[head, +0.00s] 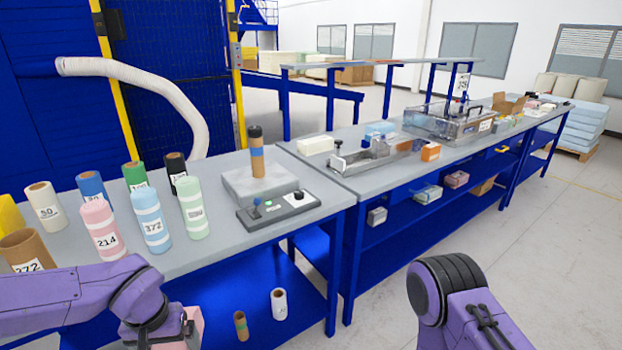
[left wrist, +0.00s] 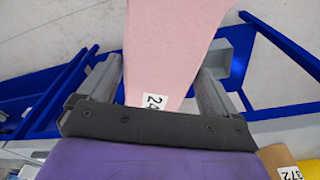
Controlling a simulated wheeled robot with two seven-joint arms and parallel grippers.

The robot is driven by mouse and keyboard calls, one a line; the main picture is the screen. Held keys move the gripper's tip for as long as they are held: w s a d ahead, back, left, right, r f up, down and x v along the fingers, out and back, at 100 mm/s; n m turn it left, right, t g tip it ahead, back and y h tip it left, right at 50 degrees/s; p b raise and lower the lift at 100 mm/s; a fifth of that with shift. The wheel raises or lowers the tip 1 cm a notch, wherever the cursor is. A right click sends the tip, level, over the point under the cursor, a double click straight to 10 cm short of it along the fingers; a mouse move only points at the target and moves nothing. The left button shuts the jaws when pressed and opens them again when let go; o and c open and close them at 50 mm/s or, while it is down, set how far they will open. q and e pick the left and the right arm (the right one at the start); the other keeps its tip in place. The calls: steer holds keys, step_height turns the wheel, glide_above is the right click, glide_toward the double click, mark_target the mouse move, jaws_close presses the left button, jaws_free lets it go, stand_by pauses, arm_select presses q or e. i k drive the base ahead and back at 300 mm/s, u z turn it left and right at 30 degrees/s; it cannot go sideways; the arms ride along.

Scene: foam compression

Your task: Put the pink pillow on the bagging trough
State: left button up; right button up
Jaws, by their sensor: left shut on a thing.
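The pink pillow (left wrist: 172,40) is held in my left gripper (left wrist: 165,72), between its two grey fingers, with a white number label near the palm. In the head view only a small pink part of the pillow (head: 194,324) shows at the bottom left, in front of the near table; my purple left arm hides most of the gripper. The bagging trough appears to be the grey metal tray (head: 375,158) on the middle table, well to the right of and beyond the gripper. My right arm shows at the bottom right, but its gripper is out of view.
The near table (head: 225,235) carries several upright rolls, including a pink roll (head: 102,230) and a blue roll (head: 151,218). A grey press base (head: 262,184) with a brown roll (head: 257,160) and a control box (head: 280,210) stand at its right. A clear-lidded machine (head: 450,122) stands beyond the trough.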

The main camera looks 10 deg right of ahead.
mark_target(360, 162)
steer(key=z, duration=0.35)
steer(key=k, duration=0.85)
steer(key=z, duration=1.4)
steer(key=i, duration=1.8)
steer(key=u, duration=0.9)
steer(key=i, duration=0.5)
steer(key=u, duration=0.45)
